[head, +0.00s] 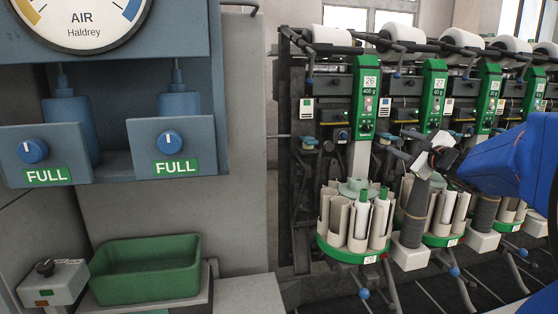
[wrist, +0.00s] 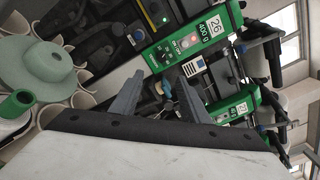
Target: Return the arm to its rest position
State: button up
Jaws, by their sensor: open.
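My blue arm (head: 500,160) reaches in from the right edge of the head view. My gripper (head: 404,143) is at its end, in front of the winding units and above the round bobbin holders. In the wrist view my gripper (wrist: 161,78) shows two grey fingers spread apart with nothing between them. Past the fingers is the green panel (wrist: 193,38) marked 26 and 400 g. The same green panel (head: 366,97) is left of my gripper in the head view.
A round holder with white tubes (head: 357,222) stands below and left of my gripper. A dark cone-shaped package (head: 415,215) stands just beneath it. White packages (head: 403,34) line the top.

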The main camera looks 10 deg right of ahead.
jog(key=s+a+f+n+g+y, duration=0.2)
jog(key=s+a+f+n, duration=0.15)
jog(key=a, duration=0.35)
jog(key=s+a+f+n+g+y, duration=0.2)
jog(key=a+n, duration=0.2)
jog(key=a, duration=0.3)
jog(key=s+a+f+n+g+y, duration=0.1)
jog(key=s+a+f+n+g, duration=0.15)
jog(key=a, duration=0.45)
jog(key=s+a+f+n+g, duration=0.4)
jog(key=s+a+f+n, duration=0.25)
jog(key=s+f, duration=0.4)
jog(key=s+d+f+n+g+h, duration=0.1)
jog(key=s+f+n, duration=0.3)
jog(key=s, duration=0.4)
jog(key=s+d+f+n+g+h, duration=0.1)
jog(key=s+d+f+n+h, duration=0.3)
jog(key=s, duration=0.3)
jog(key=shift+s+d+n+g+h, duration=0.15)
jog(key=shift+s+n+g+h, duration=0.15)
jog(key=shift+s+n+g, duration=0.1)
jog(key=shift+f, duration=0.1)
